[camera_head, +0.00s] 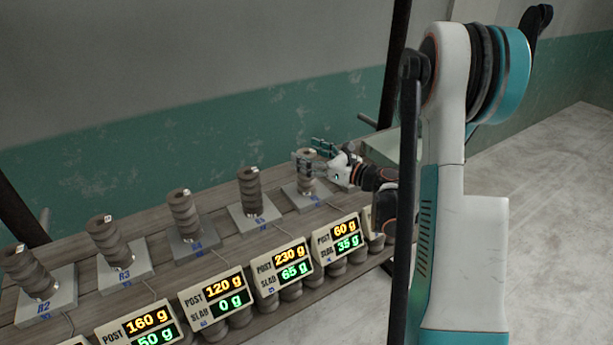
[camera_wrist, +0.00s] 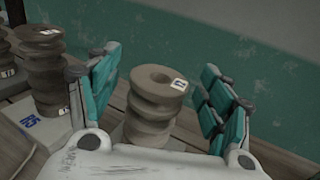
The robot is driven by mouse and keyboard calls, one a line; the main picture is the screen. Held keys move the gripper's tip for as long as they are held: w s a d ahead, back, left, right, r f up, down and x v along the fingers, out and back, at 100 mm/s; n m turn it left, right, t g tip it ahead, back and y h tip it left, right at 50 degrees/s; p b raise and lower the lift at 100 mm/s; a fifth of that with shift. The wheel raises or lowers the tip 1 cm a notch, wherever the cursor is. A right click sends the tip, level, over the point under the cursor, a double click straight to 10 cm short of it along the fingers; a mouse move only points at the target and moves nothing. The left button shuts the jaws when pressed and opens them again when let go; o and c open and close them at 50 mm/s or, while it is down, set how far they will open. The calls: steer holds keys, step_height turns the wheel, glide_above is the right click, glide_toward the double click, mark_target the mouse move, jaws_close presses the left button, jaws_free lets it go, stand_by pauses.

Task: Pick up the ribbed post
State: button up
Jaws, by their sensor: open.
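Several grey-brown ribbed posts stand upright in a row on slabs. The far right post (camera_head: 306,183) has my gripper (camera_head: 312,158) around its upper part. In the wrist view this post (camera_wrist: 156,100) shows a round top with a hole and a small white tag. My open gripper (camera_wrist: 160,97) has its teal fingers on both sides of it, with gaps visible on both sides.
Other posts (camera_head: 184,216), (camera_head: 109,242) and (camera_head: 28,271) stand farther left on the wooden bench (camera_head: 150,222). Displays line the front; one display (camera_head: 335,240) reads post 60 g, slab 35 g. A green and grey wall (camera_head: 200,125) is behind.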

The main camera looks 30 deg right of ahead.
steer(key=shift+w+a, duration=0.2)
steer(key=shift+w, duration=0.15)
steer(key=shift+c, duration=0.6)
jaws_close()
steer(key=shift+r, duration=0.1)
